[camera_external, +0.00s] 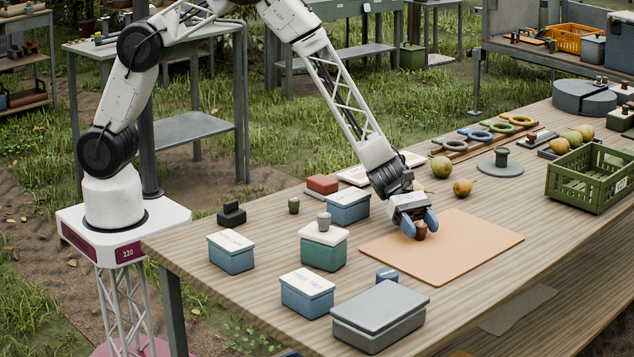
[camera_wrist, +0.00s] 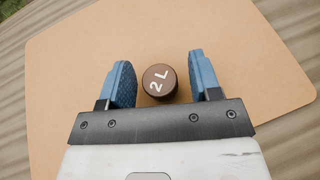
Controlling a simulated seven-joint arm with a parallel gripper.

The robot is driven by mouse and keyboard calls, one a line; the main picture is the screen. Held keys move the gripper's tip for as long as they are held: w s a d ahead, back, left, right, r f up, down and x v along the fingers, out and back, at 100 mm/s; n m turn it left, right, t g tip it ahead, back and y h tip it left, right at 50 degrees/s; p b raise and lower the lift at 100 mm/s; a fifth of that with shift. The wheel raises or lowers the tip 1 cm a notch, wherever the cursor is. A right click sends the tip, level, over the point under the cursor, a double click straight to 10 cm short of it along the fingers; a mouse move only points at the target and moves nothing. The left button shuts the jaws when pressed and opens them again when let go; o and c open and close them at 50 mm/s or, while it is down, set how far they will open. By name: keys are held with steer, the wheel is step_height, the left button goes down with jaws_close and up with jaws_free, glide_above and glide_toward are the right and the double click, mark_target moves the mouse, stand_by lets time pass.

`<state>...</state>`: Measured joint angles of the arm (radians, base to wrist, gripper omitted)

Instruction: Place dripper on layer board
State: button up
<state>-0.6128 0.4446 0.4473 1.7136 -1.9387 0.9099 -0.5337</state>
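A small brown cylinder (camera_external: 420,231) marked "2 L" on top is near the left part of a flat tan board (camera_external: 465,250) on the wooden table; I take it for the dripper and the board for the layer board. It appears to stand upright on the board. My gripper (camera_external: 420,222) points down over it with blue fingers. In the wrist view, the brown cylinder (camera_wrist: 159,82) lies between the open fingers of my gripper (camera_wrist: 162,80), with a gap on each side. The tan board (camera_wrist: 75,65) spreads beneath. The cylinder's lower part is partly hidden.
Blue and green lidded boxes (camera_external: 322,250) and a grey case (camera_external: 379,316) stand left and in front of the board. A green crate (camera_external: 590,178) is at right. The board's right part is clear.

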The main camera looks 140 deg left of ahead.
steer(key=shift+r, duration=0.1)
steer(key=shift+v, duration=0.9)
steer(key=v, duration=1)
steer(key=shift+s+r, duration=0.1)
steer(key=shift+d+r, duration=0.1)
